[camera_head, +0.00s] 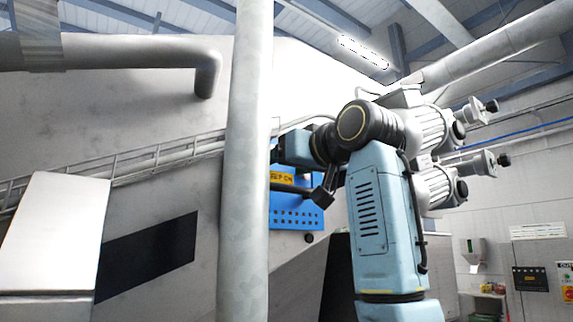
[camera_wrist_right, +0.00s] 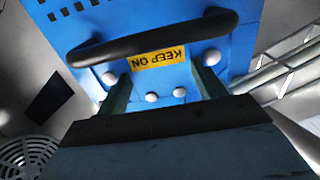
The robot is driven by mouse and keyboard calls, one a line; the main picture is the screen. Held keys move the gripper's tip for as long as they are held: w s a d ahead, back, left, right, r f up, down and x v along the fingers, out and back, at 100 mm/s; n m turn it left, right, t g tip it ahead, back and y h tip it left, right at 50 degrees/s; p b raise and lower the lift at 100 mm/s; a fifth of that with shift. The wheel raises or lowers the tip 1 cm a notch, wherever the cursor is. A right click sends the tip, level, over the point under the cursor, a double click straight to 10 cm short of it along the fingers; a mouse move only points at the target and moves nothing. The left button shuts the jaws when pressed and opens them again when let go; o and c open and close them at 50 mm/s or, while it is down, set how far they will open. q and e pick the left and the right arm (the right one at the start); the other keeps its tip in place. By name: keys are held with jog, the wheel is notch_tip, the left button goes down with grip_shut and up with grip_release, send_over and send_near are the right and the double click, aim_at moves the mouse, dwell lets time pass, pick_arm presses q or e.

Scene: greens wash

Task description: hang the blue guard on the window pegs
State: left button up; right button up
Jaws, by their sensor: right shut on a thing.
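The blue guard (camera_head: 297,217) is a perforated panel with a yellow "KEEP ON" label and a black handle, partly hidden behind a grey vertical pipe and my right arm. In the right wrist view the guard (camera_wrist_right: 150,28) fills the upper middle, with its black handle (camera_wrist_right: 150,38) across it and several pale round heads below. My right gripper (camera_wrist_right: 163,84) is shut on the guard at its handle. A dark rectangular window (camera_head: 147,257) is in the grey wall left of the pipe; it also shows in the right wrist view (camera_wrist_right: 50,98). I cannot make out its pegs. My left gripper is out of view.
The thick vertical pipe (camera_head: 246,160) stands between the dark window and the guard in the head view. A slanted cable tray (camera_head: 150,160) runs along the wall. A pale metal box (camera_head: 55,235) is at the left. A round vent (camera_wrist_right: 27,155) shows in the wrist view.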

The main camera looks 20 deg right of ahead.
aim_at(286, 183)
jog(key=shift+f, duration=0.1)
jog(key=shift+f+b, duration=1.25)
jog(key=shift+f, duration=0.15)
jog(key=shift+f, duration=0.2)
jog(key=shift+f+b, duration=0.65)
jog(key=o, duration=1.1)
jog(key=shift+o, duration=0.2)
